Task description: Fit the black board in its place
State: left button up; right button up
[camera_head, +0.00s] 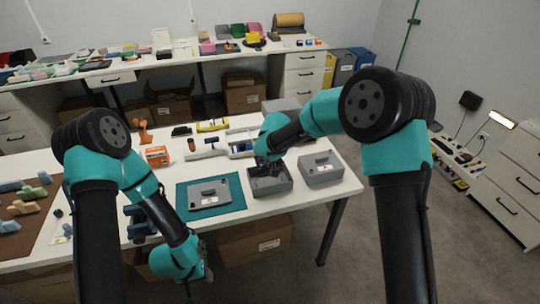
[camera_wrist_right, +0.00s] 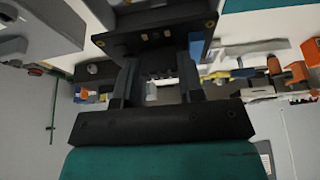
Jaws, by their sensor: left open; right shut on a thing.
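My right gripper (camera_head: 266,166) is over a grey open box (camera_head: 284,187) near the table's front edge. In the right wrist view its two dark fingers (camera_wrist_right: 160,75) are shut on the black board (camera_wrist_right: 155,22), a flat plate with brass-coloured holes at its corners. In the head view the board is mostly hidden by the gripper and the dark box interior; I cannot tell whether it touches the box. A grey cover plate (camera_head: 222,196) with a raised middle lies on a teal mat (camera_head: 187,208). My left gripper (camera_head: 206,272) is open and empty, low in front of the table edge.
A closed grey box (camera_head: 321,174) stands right of the open box. Behind are a white sectioned tray (camera_head: 240,148), an orange box (camera_head: 157,156) and a yellow-black tool (camera_head: 212,125). Blue and green blocks lie on a brown mat (camera_head: 45,225) at left. White tabletop (camera_head: 330,192) shows between items.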

aim_at(270, 164)
jog(key=shift+f, duration=2.05)
jog(key=shift+f, duration=3.1)
jog(key=o, duration=1.1)
jog(key=shift+c, duration=0.2)
jog(key=v, duration=1.7)
jog(key=shift+r, duration=0.2)
jog(key=shift+d, duration=0.1)
